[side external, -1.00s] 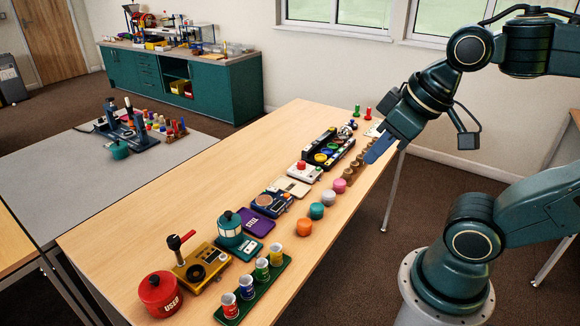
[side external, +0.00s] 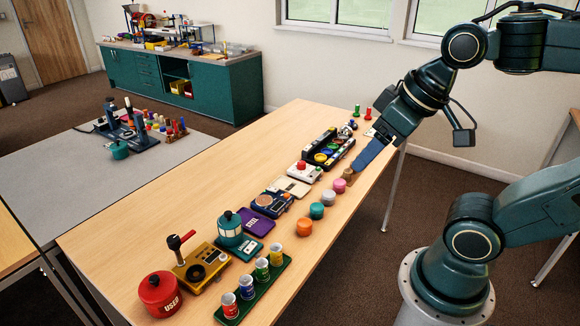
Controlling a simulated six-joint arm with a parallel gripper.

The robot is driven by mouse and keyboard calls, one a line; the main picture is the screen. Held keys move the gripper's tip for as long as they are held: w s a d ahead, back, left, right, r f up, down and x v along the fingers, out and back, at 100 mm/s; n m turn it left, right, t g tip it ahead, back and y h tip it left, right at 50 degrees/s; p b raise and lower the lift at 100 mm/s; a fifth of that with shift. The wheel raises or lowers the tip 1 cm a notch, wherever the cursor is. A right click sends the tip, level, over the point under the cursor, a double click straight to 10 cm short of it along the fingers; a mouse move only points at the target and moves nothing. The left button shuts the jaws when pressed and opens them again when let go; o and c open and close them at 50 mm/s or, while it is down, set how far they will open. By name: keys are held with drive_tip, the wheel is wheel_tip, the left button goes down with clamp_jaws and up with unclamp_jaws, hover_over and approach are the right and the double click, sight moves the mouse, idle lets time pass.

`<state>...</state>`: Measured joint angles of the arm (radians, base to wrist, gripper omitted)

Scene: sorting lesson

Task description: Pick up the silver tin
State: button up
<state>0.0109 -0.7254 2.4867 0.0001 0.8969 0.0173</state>
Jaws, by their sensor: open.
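The silver tin (side external: 328,198) is a small pale grey cylinder standing on the wooden table. It sits in a slanting row between a teal tin (side external: 316,210) and a pink tin (side external: 339,186). My gripper (side external: 357,169) points down over the far end of this row, beyond the pink tin as seen here. Its blue finger is apart from the silver tin, which is fully in view. I see nothing held in the gripper, and it is open. The finger hides part of the row of small brown pieces behind it.
An orange tin (side external: 304,227) stands at the near end of the row. Left of the row are a blue device (side external: 271,204), a white box with a red button (side external: 305,171) and a black tray (side external: 341,140). A green rack (side external: 262,293) holds several cups.

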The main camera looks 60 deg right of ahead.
drive_tip(key=w+d+f+m+g, duration=0.2)
drive_tip(key=w+d+f+m, duration=0.1)
drive_tip(key=w+d+m, duration=0.4)
drive_tip(key=w+d+f+m+g, duration=0.1)
drive_tip(key=w+d+f+m, duration=0.15)
drive_tip(key=w+d, duration=0.45)
drive_tip(key=w+d+f+m+g, duration=0.1)
drive_tip(key=w+d+f+m, duration=0.2)
drive_tip(key=d+f, duration=0.4)
drive_tip(key=w+d+f+m+g, duration=0.1)
drive_tip(key=w+d+f+m, duration=0.2)
drive_tip(key=d+f+m, duration=0.3)
wheel_tip(320, 180, down, 6)
drive_tip(key=shift+d+r+g, duration=0.25)
drive_tip(key=shift+d+g, duration=0.05)
drive_tip(key=shift+d, duration=0.45)
drive_tip(key=shift+f, duration=0.1)
hover_over(330, 194)
drive_tip(key=shift+d+f, duration=0.1)
drive_tip(key=shift+f, duration=4.1)
drive_tip(key=shift+w+f, duration=0.1)
